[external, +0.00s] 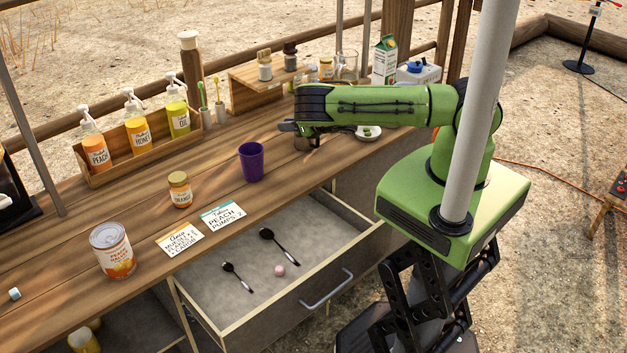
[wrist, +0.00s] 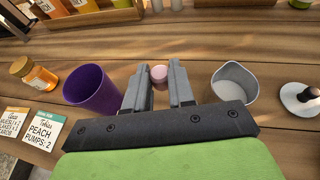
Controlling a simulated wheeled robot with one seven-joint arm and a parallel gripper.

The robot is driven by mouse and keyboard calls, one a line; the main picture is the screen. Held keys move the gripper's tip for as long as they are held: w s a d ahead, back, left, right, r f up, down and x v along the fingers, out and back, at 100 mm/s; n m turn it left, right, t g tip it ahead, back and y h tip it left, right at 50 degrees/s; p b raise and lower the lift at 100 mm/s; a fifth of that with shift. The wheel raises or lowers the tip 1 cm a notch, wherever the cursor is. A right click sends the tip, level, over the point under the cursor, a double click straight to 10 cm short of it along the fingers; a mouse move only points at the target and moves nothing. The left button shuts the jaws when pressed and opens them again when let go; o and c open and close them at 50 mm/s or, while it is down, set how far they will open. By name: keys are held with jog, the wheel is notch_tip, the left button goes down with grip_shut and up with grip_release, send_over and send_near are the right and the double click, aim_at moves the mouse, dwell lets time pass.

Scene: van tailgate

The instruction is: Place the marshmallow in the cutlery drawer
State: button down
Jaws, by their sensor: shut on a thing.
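My gripper (external: 288,127) is over the counter, in front of the wooden shelf. In the wrist view its two fingers (wrist: 158,84) are shut on a small pink piece that looks like a marshmallow (wrist: 158,73), at the fingertips. The held piece cannot be made out in the external view. The cutlery drawer (external: 323,227) is pulled open below the counter's front edge. In it lie two dark spoons (external: 279,246) and another small pink round piece (external: 279,270), near the front.
A purple cup (wrist: 92,90) stands left of my gripper and a white-lined cup (wrist: 234,84) right of it. An orange jar (external: 180,189), two label cards (external: 222,216) and a peach can (external: 112,251) stand or lie along the counter. Pump bottles line the back.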

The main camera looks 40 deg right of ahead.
aim_at(291, 161)
notch_tip(291, 161, down, 10)
jog(key=b, duration=0.6)
jog(key=shift+f, duration=0.2)
jog(key=shift+f+b, duration=0.2)
jog(key=shift+b, duration=0.15)
jog(key=c, duration=1)
grip_release()
jog(key=shift+o, duration=0.2)
jog(key=shift+r, duration=0.15)
